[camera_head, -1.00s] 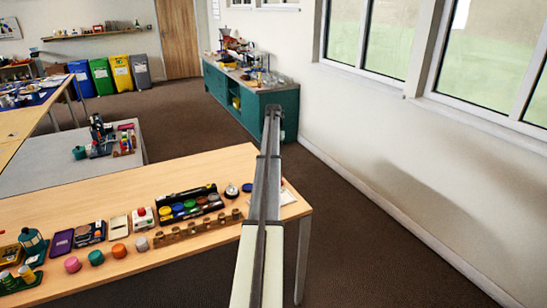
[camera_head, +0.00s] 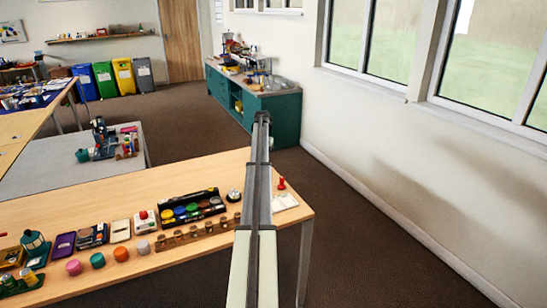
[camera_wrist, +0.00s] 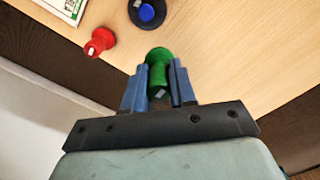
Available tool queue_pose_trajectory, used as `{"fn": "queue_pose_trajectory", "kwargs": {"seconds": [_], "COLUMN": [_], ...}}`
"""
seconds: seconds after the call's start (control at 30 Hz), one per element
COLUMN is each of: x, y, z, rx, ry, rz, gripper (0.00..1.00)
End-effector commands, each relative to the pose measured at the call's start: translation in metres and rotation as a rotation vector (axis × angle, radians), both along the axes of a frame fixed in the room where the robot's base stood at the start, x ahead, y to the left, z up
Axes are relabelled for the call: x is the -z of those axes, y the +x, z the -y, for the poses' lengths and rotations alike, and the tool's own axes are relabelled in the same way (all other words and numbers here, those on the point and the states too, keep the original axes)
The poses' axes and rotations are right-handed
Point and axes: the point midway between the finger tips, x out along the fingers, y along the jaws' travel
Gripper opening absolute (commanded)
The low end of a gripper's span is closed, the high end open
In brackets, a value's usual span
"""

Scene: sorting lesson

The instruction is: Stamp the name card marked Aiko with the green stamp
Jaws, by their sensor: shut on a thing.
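My gripper (camera_wrist: 160,90) shows in the wrist view, its blue fingers shut on the green stamp (camera_wrist: 158,60). The table is visible below; whether the stamp touches it I cannot tell. A white card with green print (camera_wrist: 66,8) is partly visible at the top left edge; no name is readable. White card material (camera_head: 284,202) lies near the table's right end in the head view. My arm hides the gripper's fingers and the green stamp there.
A red stamp (camera_wrist: 100,41) stands left of the gripper in the wrist view and also shows in the head view (camera_head: 281,184). A blue round-topped piece (camera_wrist: 146,12) is ahead. A wooden rack (camera_head: 200,230), paint tray (camera_head: 190,206) and bell (camera_head: 234,195) stand left of my arm.

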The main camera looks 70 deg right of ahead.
Motion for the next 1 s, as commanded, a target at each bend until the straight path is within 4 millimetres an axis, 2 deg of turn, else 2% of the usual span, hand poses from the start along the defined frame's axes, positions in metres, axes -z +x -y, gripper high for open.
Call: {"fn": "queue_pose_trajectory", "kwargs": {"seconds": [0.03,0.13,0.23,0.37,0.6,1.0], "x": [0.004,0.01,0.016,0.02,0.023,0.04], "y": [0.011,0.026,0.032,0.026,0.026,0.026], "z": [-0.021,-0.051,-0.079,-0.101,-0.1,-0.1], "rx": [-0.018,-0.043,-0.05,-0.018,0.059,0.062], "ry": [0.003,0.007,0.008,0.003,-0.007,-0.007], "rz": [-0.001,-0.003,-0.004,-0.002,0.002,0.002], "gripper": [0.06,0.06,0.06,0.06,0.06,0.06]}}
